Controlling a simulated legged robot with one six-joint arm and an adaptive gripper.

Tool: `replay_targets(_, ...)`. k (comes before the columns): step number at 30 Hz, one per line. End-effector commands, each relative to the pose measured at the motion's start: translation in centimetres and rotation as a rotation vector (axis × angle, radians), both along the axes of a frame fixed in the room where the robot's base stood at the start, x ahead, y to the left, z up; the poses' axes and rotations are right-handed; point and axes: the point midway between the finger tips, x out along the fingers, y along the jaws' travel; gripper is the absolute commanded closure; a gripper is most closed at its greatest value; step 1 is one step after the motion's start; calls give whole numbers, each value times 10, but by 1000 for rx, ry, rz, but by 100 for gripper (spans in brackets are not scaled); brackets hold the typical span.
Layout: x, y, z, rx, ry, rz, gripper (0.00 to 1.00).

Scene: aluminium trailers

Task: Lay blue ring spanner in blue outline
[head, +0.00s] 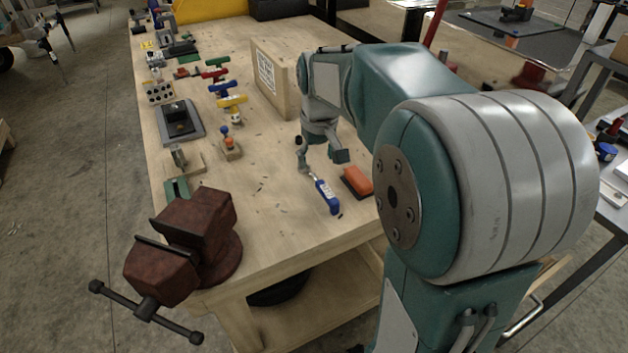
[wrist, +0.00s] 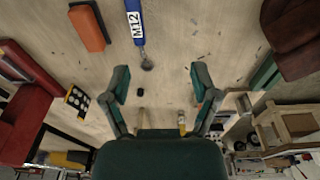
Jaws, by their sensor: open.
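The blue ring spanner (head: 327,196) lies flat on the wooden table near its front edge. Its blue handle bears a white label. In the wrist view the spanner (wrist: 136,22) reads M12, and its grey ring end points toward my gripper. My gripper (head: 321,158) is open and empty, above the table just behind the ring end. In the wrist view the fingers of my gripper (wrist: 161,78) are spread wide, with the ring end beyond their tips. I cannot make out a blue outline in either view.
An orange block (head: 357,180) lies right of the spanner. A wooden box (head: 272,80) stands behind my gripper. A rusty red vise (head: 190,245) is at the front left corner. Coloured T-handles (head: 226,88) and a grey-black device (head: 180,121) line the left side.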

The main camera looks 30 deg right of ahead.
Motion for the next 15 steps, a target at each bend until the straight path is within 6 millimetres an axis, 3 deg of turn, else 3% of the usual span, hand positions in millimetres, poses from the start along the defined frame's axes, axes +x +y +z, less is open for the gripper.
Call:
replay_targets(6,43,-34,-41,16,93,0,23)
replay_targets(15,56,-49,-69,25,127,4,23)
